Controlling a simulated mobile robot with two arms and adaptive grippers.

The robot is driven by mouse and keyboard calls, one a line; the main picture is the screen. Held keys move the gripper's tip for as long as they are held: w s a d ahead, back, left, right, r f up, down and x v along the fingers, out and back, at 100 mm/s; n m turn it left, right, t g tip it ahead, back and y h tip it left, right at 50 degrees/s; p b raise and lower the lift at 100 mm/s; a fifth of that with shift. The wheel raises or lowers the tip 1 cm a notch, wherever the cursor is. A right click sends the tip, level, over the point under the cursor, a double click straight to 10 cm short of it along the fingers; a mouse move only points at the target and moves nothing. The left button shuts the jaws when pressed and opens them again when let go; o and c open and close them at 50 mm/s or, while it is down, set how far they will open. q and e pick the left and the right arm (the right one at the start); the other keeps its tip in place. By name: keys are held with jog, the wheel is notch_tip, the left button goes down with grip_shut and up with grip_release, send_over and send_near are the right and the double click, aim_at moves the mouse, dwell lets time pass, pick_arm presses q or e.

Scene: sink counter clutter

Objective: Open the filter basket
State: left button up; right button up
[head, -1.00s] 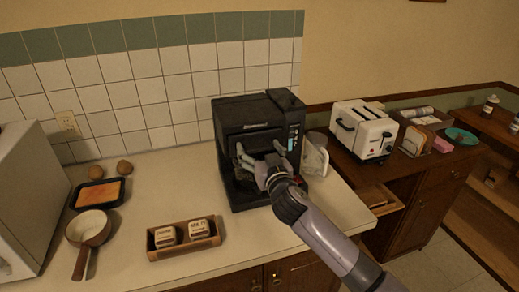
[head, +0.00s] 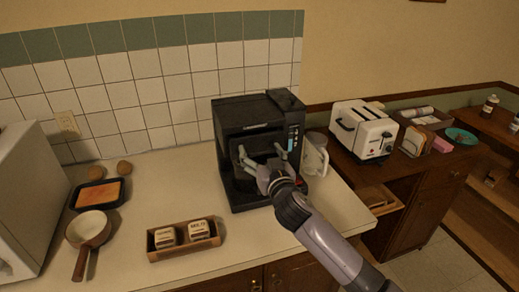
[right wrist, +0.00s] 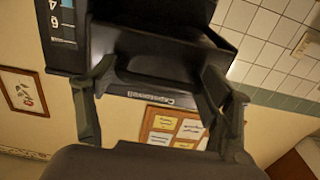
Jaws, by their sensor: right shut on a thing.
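The black coffee maker (head: 232,112) stands on the counter. Its filter basket (head: 262,146) is the black piece at the upper front, and it juts out with a dark gap above it. My right gripper (head: 262,153) reaches it from the front right, with one finger on each side, shut on it. In the right wrist view the gripper's fingers (right wrist: 160,95) straddle the black basket (right wrist: 160,52), whose hollow inside shows. The carafe area below is mostly hidden by my arm. My left gripper is not in view.
A clear pitcher (head: 315,155) stands close to the coffee maker's right side. A wooden tray with two boxes (head: 183,251), a pan (head: 90,228) and a dark baking tray (head: 75,205) are on the left counter. A toaster (head: 364,130) stands at right.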

jog(key=p+v, duration=0.1)
jog(key=v, duration=0.8)
jog(key=shift+s+p, duration=0.2)
jog(key=shift+p, duration=0.15)
jog(key=shift+r, duration=0.1)
jog(key=o, duration=1.4)
